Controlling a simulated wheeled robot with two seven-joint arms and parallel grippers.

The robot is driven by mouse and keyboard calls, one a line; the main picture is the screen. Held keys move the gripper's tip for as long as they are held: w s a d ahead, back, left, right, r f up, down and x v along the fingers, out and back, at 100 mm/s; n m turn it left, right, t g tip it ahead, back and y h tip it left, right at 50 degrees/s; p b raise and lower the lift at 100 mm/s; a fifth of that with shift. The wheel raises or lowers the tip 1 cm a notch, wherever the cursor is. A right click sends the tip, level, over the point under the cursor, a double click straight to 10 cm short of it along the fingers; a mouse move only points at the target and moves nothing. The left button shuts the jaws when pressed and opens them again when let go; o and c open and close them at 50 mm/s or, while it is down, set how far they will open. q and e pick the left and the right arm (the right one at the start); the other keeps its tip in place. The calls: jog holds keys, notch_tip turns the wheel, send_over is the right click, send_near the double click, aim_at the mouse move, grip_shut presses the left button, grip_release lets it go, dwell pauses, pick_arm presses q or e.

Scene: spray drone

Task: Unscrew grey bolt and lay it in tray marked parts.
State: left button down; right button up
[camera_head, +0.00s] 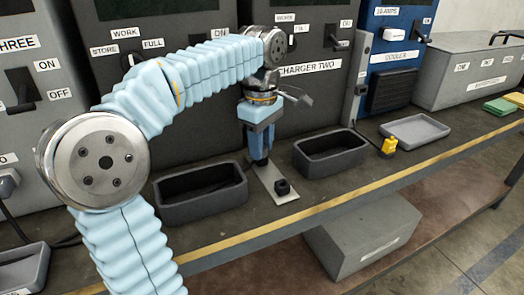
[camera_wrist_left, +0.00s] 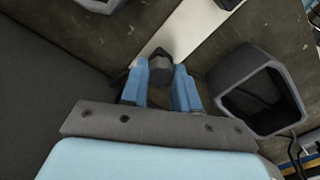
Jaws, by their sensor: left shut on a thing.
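My left gripper (camera_head: 259,150) points down over the far end of a pale plate (camera_head: 265,179) on the bench. Its blue fingers (camera_wrist_left: 160,88) are shut on the grey bolt (camera_wrist_left: 160,66), whose dark faceted end shows between the fingertips in the left wrist view. In the head view the bolt is mostly hidden by the fingers. I cannot tell whether it still sits in the plate. A black block-like piece (camera_head: 282,187) stands on the plate's near end. No tray label reading "parts" is legible. My right gripper is not in view.
Dark open trays stand left (camera_head: 200,208) and right (camera_head: 330,168) of the plate. A yellow item (camera_head: 389,147) and a light grey tray (camera_head: 415,130) are farther right. Labelled cabinets (camera_head: 311,98) line the back. A grey box (camera_head: 362,238) sits below the bench.

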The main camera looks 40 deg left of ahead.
pick_arm(q)
jog(key=n, duration=0.3)
jog(key=shift+n, duration=0.3)
jog(key=n, duration=1.1)
jog(key=c, duration=0.8)
grip_release()
jog(key=shift+o, duration=0.2)
jog(key=shift+r, duration=0.2)
